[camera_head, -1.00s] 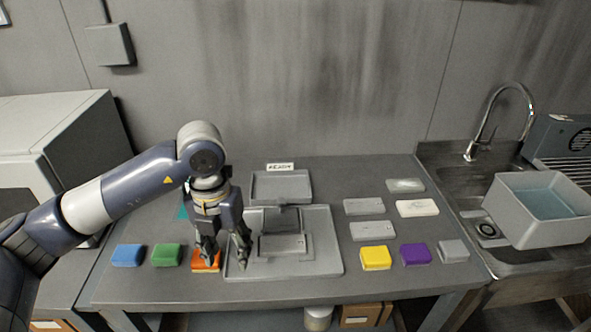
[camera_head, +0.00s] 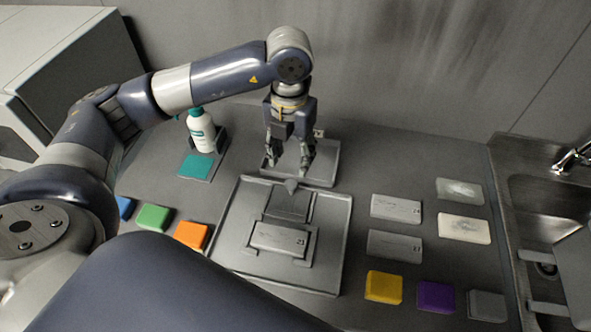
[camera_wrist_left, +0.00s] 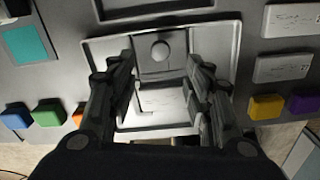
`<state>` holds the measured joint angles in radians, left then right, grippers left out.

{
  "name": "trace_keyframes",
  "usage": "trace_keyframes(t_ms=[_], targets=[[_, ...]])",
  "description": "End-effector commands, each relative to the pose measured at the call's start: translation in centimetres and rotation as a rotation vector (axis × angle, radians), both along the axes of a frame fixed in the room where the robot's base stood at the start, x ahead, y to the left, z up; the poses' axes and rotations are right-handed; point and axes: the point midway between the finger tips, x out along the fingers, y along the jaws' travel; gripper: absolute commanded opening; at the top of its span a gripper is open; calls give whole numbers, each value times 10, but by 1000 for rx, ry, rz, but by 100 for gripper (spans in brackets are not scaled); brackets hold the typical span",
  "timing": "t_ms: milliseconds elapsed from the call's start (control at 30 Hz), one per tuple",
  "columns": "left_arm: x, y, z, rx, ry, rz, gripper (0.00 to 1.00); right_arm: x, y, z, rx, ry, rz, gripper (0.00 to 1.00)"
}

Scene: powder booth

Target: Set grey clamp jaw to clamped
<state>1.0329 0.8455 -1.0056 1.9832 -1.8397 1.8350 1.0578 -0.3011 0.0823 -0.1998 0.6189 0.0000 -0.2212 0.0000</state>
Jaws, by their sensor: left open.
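The grey clamp jaw (camera_head: 288,203) sits on the grey fixture tray (camera_head: 336,258), behind a flat grey plate (camera_head: 278,239) with faint marks. A rounded knob (camera_head: 291,186) stands at its back edge. In the left wrist view the jaw (camera_wrist_left: 163,70) and knob (camera_wrist_left: 160,50) show between my fingers. My right gripper is not in view.
Behind is a shallow grey tray (camera_head: 325,172). Left are a spray bottle (camera_head: 201,134), a teal pad (camera_head: 196,166) and green (camera_head: 153,217) and orange (camera_head: 191,235) blocks. Right are several plates, yellow (camera_head: 384,287) and purple (camera_head: 436,296) blocks, and a sink (camera_head: 530,200).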

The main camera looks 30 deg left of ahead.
Motion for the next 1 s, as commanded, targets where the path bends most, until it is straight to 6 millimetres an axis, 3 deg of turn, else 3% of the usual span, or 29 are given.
trace_keyframes(t_ms=[167, 400, 567, 833, 1000], targets=[[-1, 1, -34, 2, 6, 2, 46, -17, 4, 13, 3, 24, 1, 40], [0, 0, -70, 0, 3, 1, 46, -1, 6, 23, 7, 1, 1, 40], [0, 0, -82, 0, 2, 0, 46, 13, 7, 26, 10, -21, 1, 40], [0, 0, -83, 0, 0, 0, 46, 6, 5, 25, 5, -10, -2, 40], [0, 0, -83, 0, 0, 1, 10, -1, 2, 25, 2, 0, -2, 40]])
